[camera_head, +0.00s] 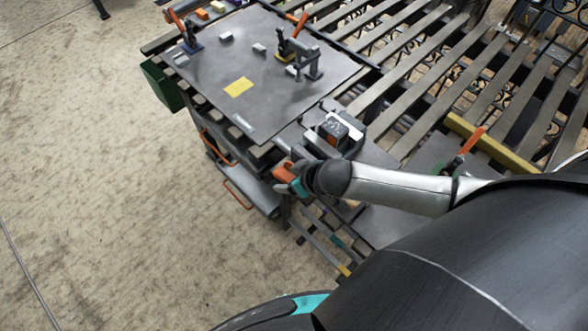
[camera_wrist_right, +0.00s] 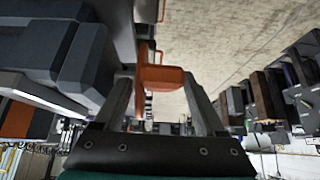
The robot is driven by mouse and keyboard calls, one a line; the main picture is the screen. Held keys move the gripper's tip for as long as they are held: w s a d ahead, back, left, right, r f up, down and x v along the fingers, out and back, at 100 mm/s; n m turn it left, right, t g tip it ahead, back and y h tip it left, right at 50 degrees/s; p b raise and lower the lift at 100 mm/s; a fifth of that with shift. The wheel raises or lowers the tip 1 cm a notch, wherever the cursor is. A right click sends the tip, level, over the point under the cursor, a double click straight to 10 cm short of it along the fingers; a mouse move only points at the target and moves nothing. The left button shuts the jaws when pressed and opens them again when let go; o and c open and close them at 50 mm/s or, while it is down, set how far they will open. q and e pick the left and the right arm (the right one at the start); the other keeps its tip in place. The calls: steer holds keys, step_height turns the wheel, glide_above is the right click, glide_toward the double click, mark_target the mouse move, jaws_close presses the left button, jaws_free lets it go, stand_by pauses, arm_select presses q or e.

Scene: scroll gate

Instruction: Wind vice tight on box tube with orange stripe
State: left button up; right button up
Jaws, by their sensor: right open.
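The grey vice (camera_head: 335,132) stands at the near right corner of the bench. It also shows large and dark at the left of the right wrist view (camera_wrist_right: 55,50). The box tube's orange stripe (camera_wrist_right: 16,118) shows low at the left there; the rest of the tube is hard to make out. An orange handle (camera_head: 284,172) is on the vice's near side. My right gripper (camera_head: 292,182) is open at this handle. In the wrist view the handle (camera_wrist_right: 166,77) shows between the open fingertips (camera_wrist_right: 160,88); contact cannot be told. My left gripper is not in view.
The grey bench top (camera_head: 205,85) holds a yellow sheet (camera_head: 238,87), small grey blocks and orange-handled clamps (camera_head: 296,52). A slatted rack (camera_head: 410,60) lies to the right. A green bin (camera_head: 163,85) hangs at the left. The floor at left is clear.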

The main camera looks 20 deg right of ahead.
steer(key=p+v, duration=0.2)
steer(key=v, duration=1.3)
steer(key=shift+r, duration=0.15)
